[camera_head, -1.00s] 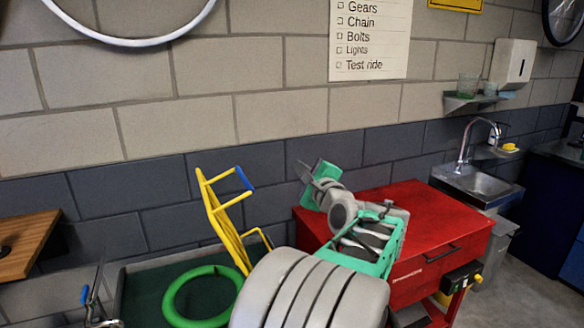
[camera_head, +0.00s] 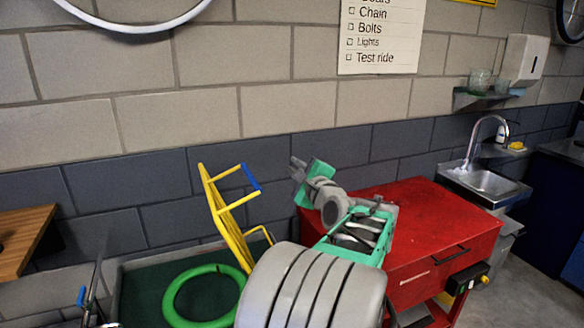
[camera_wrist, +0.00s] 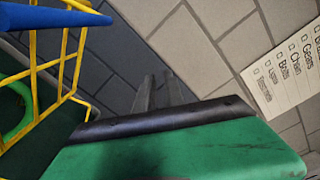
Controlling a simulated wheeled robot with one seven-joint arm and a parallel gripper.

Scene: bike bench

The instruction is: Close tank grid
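The tank (camera_head: 119,290) is a dark green open-topped box at the lower middle of the head view. Its yellow wire grid (camera_head: 222,215) stands raised, nearly upright, with a blue handle (camera_head: 251,177) at its top. In the wrist view the grid (camera_wrist: 65,50) and blue handle (camera_wrist: 55,16) are at upper left. My gripper (camera_head: 297,168) is to the right of the grid, apart from it, near handle height. In the wrist view my gripper (camera_wrist: 160,92) shows two grey fingers with a gap between them, holding nothing. My arm hides the tank's right part.
A green ring (camera_head: 175,308) lies in the tank. A red cabinet (camera_head: 430,230) stands to the right, below my arm. A sink (camera_head: 490,185) is farther right. A wooden shelf (camera_head: 25,240) is at left. The block wall (camera_head: 130,175) stands close behind the tank.

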